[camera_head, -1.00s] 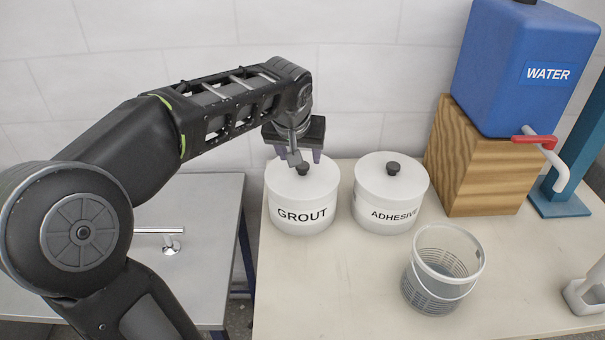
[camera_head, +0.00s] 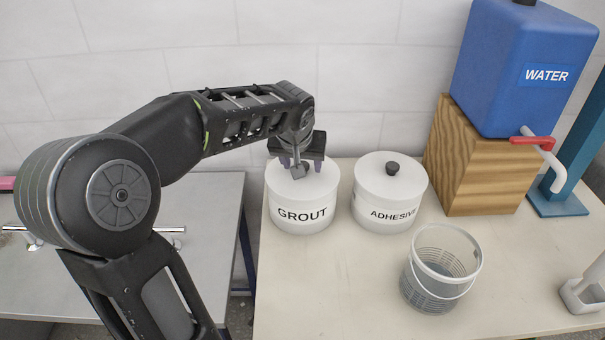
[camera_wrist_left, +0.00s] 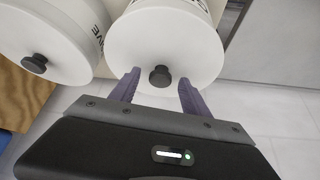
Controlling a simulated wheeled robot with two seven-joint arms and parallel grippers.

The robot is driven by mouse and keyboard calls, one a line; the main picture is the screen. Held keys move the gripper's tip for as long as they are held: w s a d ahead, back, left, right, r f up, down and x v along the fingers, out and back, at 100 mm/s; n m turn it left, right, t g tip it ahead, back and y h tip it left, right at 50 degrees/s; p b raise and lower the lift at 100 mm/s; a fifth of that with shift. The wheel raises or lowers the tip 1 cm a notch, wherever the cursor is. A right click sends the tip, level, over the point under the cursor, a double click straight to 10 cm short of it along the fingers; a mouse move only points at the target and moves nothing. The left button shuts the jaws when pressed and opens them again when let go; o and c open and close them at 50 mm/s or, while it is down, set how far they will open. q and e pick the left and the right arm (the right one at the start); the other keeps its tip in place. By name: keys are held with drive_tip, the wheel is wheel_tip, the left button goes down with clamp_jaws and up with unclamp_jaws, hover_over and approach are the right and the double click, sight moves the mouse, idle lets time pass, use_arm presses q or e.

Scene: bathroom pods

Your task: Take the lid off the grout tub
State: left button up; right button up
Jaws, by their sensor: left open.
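The white grout tub (camera_head: 304,213) stands on the bench with its lid (camera_head: 322,184) on. The lid and its dark knob (camera_wrist_left: 160,76) show from above in the left wrist view. My left gripper (camera_head: 300,170) is over the lid, pointing down. In the left wrist view its two purple fingers (camera_wrist_left: 158,90) are apart, one on each side of the knob, and do not appear to touch it. The gripper hides the knob in the head view. My right gripper is not in view.
The white adhesive tub (camera_head: 388,200) with its dark knob stands close on the right. A clear bucket (camera_head: 440,270) is in front of it. A blue water tank (camera_head: 520,70) sits on a wooden block (camera_head: 465,160). The wall is close behind. The bench front left is clear.

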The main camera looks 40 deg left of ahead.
use_arm(q)
clamp_jaws()
idle(0.6)
